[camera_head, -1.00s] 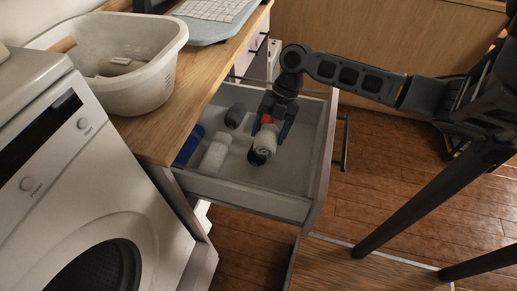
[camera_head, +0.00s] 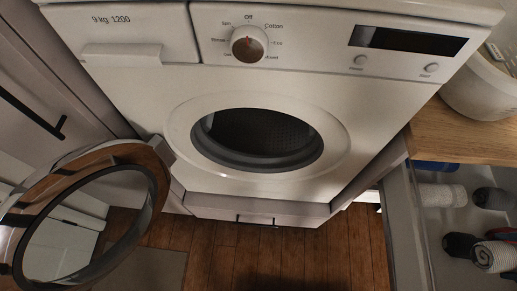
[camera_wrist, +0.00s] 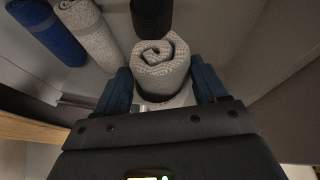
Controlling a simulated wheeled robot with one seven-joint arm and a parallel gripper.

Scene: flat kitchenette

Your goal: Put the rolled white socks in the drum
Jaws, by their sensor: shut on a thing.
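My gripper (camera_wrist: 163,76) is shut on a rolled white sock bundle (camera_wrist: 160,50), one finger on each side. Its spiral end faces the wrist camera. In the head view the bundle (camera_head: 495,256) shows at the right edge, in or just above the open drawer; I cannot tell whether it touches the bottom. The washing machine's round drum opening (camera_head: 258,138) is uncovered, dark inside and looks empty. Its door (camera_head: 85,215) stands wide open to the left.
A counter (camera_head: 465,130) with a white basin (camera_head: 485,90) stands right of the machine. The floor before it is partly clear.

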